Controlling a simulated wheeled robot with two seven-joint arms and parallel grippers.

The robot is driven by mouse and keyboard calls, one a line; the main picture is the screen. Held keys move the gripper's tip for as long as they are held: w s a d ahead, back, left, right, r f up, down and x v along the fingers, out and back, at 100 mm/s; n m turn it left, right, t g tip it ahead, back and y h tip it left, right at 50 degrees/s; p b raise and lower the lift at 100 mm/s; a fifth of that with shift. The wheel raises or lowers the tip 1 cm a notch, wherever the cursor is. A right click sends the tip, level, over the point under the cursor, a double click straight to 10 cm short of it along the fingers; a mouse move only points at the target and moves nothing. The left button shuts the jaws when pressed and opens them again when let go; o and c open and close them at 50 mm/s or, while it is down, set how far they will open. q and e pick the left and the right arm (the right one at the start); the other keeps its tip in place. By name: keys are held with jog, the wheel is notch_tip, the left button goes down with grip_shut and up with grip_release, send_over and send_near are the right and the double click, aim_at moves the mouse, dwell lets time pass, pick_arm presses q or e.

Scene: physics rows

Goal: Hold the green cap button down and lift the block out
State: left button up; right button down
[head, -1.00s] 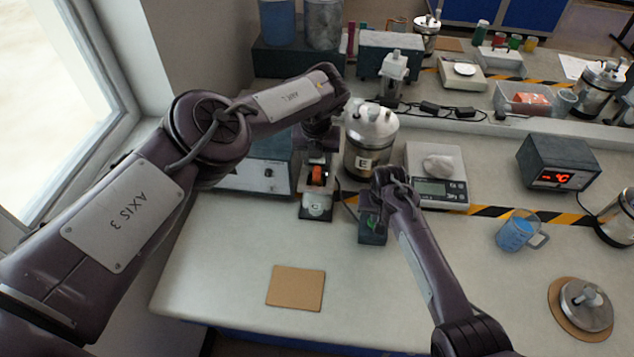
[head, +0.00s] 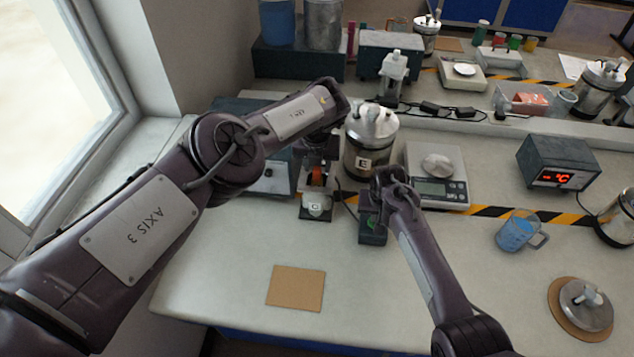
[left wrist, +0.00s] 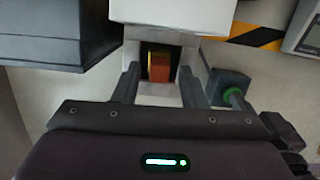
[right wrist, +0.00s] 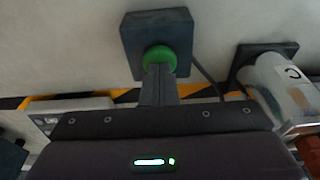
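The green cap button (right wrist: 159,57) sits on a small dark box (head: 373,236). My right gripper (right wrist: 158,72) has its fingers together, with their tips at the green cap; they appear to touch it. I cannot tell how far the cap is pressed. The orange block (left wrist: 160,66) sits in the opening of a pale holder (left wrist: 176,54); it also shows in the head view (head: 317,177). My left gripper (left wrist: 158,75) is open, with one finger on each side of the block in that view. I cannot tell whether the fingers touch it.
A steel canister marked E (head: 370,150) stands close right of the holder, with a balance (head: 437,180) beyond it. A dark instrument box (head: 262,175) stands left. A brown mat (head: 296,288) lies on clear bench in front.

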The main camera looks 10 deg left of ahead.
pick_arm(q)
jog(key=shift+f, duration=1.25)
pick_arm(e)
jog(key=shift+f, duration=0.1)
pick_arm(q)
jog(key=shift+c, duration=0.2)
grip_shut()
jog(key=shift+r, duration=4.35)
jog(key=s, duration=1.1)
